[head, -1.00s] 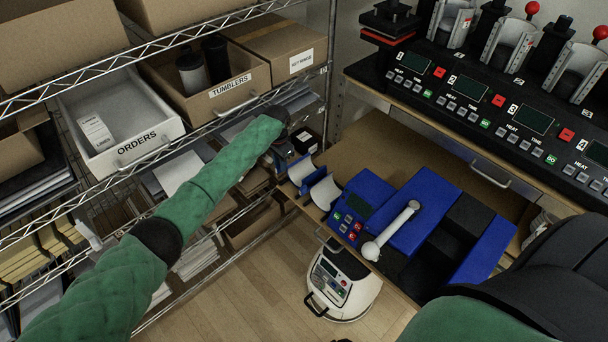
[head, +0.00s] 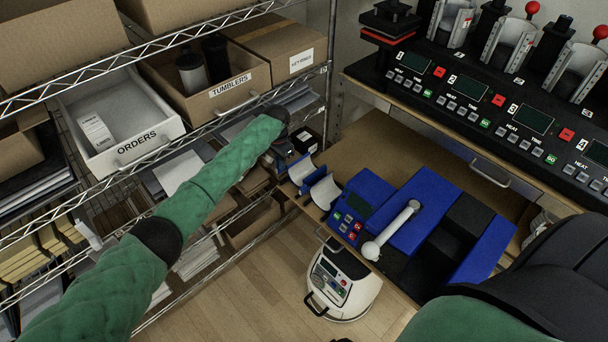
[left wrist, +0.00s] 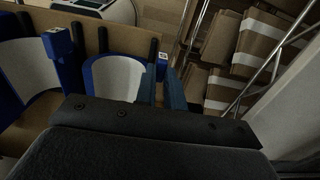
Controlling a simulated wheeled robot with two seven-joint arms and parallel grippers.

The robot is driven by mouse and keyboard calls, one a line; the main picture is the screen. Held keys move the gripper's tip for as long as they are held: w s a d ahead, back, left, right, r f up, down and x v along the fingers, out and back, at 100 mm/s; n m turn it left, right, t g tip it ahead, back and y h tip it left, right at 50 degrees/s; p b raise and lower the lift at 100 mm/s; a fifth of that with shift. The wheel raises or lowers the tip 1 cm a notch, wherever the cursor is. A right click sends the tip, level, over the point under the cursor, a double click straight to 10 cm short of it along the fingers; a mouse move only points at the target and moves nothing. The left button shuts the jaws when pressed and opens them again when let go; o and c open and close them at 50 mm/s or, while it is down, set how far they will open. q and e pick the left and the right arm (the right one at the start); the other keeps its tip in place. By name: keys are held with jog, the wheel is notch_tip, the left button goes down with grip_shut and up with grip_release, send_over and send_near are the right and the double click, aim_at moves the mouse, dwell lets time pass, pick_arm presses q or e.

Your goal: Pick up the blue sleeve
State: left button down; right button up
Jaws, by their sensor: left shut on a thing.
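Two blue sleeves with pale, curved inner faces sit side by side at the left end of the wooden shelf. In the head view the nearer sleeve (head: 325,191) is apart from my left gripper, and the farther sleeve (head: 301,168) is right beside it. My left gripper (head: 283,150) reaches down there from the left. In the left wrist view the farther sleeve (left wrist: 116,78) lies just beyond the dark gripper body. My left gripper (left wrist: 163,80) is shut on this sleeve's blue edge, near a small white tag. Its fingertips are partly hidden. My right gripper is out of view.
A blue press (head: 400,225) with a white handle stands right of the sleeves. Dark upright pegs (left wrist: 155,48) stand by them. A wire rack with boxes and an ORDERS bin (head: 122,125) is at left. A black multi-station press (head: 490,110) is behind.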

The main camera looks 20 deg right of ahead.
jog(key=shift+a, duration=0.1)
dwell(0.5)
pick_arm(q)
jog(key=shift+r, duration=0.1)
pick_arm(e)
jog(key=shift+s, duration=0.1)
